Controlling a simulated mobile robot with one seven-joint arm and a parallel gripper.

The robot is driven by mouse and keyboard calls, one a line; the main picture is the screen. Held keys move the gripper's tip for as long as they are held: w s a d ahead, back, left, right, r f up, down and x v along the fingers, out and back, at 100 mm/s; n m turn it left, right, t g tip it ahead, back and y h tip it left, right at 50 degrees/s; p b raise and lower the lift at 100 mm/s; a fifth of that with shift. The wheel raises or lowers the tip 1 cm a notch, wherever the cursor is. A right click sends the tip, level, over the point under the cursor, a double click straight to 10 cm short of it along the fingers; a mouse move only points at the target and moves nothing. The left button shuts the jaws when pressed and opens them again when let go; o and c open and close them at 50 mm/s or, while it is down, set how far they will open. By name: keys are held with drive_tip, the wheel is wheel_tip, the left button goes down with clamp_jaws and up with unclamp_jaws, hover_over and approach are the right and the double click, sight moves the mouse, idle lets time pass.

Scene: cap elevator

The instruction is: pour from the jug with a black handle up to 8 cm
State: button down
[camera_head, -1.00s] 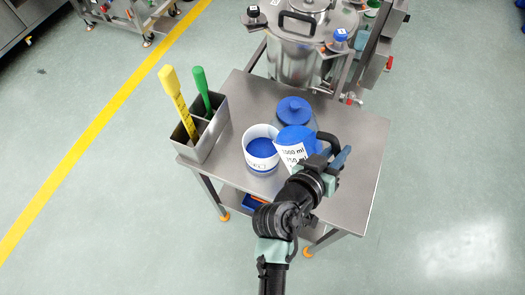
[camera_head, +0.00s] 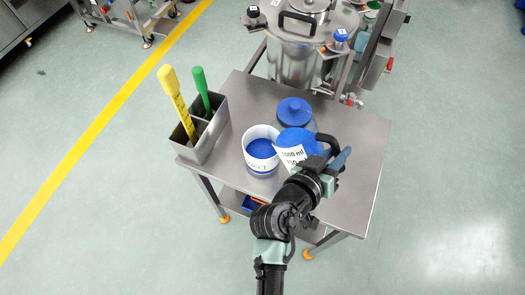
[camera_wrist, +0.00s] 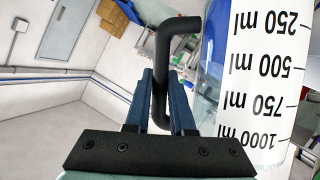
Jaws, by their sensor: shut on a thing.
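The jug (camera_head: 297,140) with a black handle (camera_head: 331,147) is held tilted above the table, its top toward the white container (camera_head: 250,165). Blue shows at its top, and its white label reads 1000 ml and 750 ml. My gripper (camera_head: 338,160) is shut on the handle, at the jug's right side. In the wrist view the gripper's blue fingers (camera_wrist: 163,95) close around the black handle (camera_wrist: 165,50), and the jug's scale label (camera_wrist: 262,85) shows upside down. The white container stands upright left of the jug with blue inside; its exact level cannot be read.
A blue-lidded jar (camera_head: 294,112) stands just behind the jug. A steel holder (camera_head: 205,145) with a yellow tool (camera_head: 175,95) and a green tool (camera_head: 201,85) is at the left of the steel table (camera_head: 350,190). The table's right side is clear. A steel vessel (camera_head: 297,65) stands behind.

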drive_tip(key=shift+f+n+h+b, duration=0.1)
drive_tip(key=shift+n+h+b, duration=0.2)
drive_tip(key=shift+b, duration=0.3)
drive_tip(key=shift+w+a+n+h+b, duration=0.2)
drive_tip(key=shift+a+n+h+b, duration=0.1)
drive_tip(key=shift+n+b, duration=0.25)
idle(1.4)
drive_tip(key=shift+w+a+r+n+h+b, duration=0.1)
drive_tip(key=shift+a+r+n+h+b, duration=0.2)
drive_tip(key=shift+n, duration=0.15)
idle(0.9)
drive_tip(key=shift+a, duration=0.1)
idle(0.4)
drive_tip(key=shift+w+a+r+n, duration=0.1)
drive_tip(key=shift+n, duration=0.2)
drive_tip(key=shift+w+a+r+n+h+b, duration=0.3)
drive_tip(key=shift+a+r+n+h+b, duration=0.1)
drive_tip(key=shift+a+n+h, duration=0.25)
idle(2.7)
